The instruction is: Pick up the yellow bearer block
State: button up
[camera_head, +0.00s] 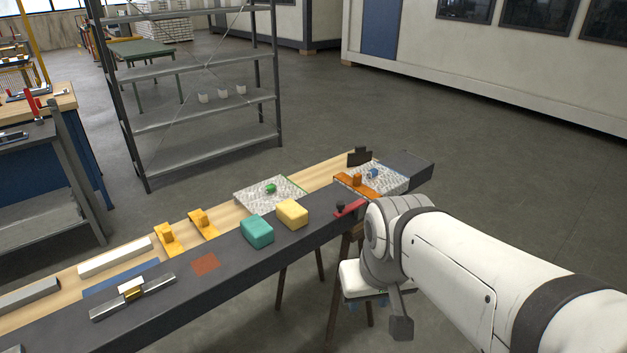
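A yellow block (292,213) with rounded edges sits on the dark grey beam (225,290), near the middle of the picture. A teal block (257,231) of similar size stands close to its left. My arm comes in from the right, and its bent end is to the right of the yellow block and apart from it. A grey piece (400,327) hangs below that end; I cannot tell if it is a gripper finger. No pair of fingertips shows clearly, and nothing held can be made out.
Two orange-yellow brackets (165,241) (203,224) stand on the wooden strip behind the beam. A red clamp-like part (350,208) lies right of the yellow block. A bright plate (270,193) with a green item lies behind. Grey shelving (205,127) stands further back.

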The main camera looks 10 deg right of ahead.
aim_at(291, 214)
jog(key=z, duration=0.05)
jog(key=i, duration=1)
jog(key=z, duration=0.05)
